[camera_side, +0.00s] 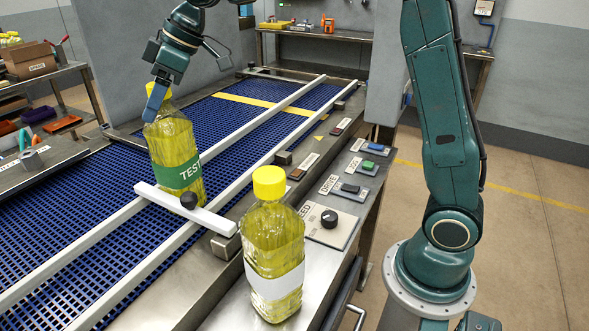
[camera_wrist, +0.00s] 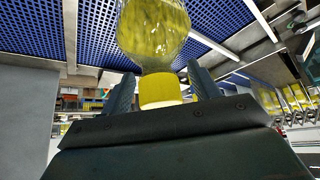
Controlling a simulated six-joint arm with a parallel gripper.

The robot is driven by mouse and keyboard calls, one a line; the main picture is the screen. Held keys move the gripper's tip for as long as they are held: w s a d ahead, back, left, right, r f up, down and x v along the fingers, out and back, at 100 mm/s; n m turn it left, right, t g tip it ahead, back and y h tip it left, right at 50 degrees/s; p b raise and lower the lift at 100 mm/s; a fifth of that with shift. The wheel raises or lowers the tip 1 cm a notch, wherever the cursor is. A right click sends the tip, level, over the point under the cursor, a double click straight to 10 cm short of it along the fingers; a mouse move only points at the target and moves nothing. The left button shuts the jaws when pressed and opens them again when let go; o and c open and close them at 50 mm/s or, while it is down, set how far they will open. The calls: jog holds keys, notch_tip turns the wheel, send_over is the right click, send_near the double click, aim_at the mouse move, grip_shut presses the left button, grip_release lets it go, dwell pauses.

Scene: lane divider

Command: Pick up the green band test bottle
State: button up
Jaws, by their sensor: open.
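The green band test bottle (camera_side: 176,150) is clear with yellow liquid and a green label reading TEST. It stands upright on the blue conveyor, behind a white bar with a black knob. My gripper (camera_side: 157,100) is at its neck from above, with a blue finger in front of the cap, which is mostly hidden in the side view. In the wrist view, the yellow cap (camera_wrist: 160,92) lies between the two fingers of my open gripper (camera_wrist: 158,88), and the bottle body (camera_wrist: 152,35) extends beyond. I cannot tell whether either finger touches it.
A second bottle (camera_side: 272,250) with a white label and yellow cap stands on the metal edge at the front. White lane rails (camera_side: 130,208) run along the blue belt (camera_side: 60,225). A white bar (camera_side: 190,210) crosses in front of the test bottle. A control panel (camera_side: 330,222) is at right.

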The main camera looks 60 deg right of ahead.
dwell(0.4)
grip_shut()
jog(key=shift+r, duration=0.15)
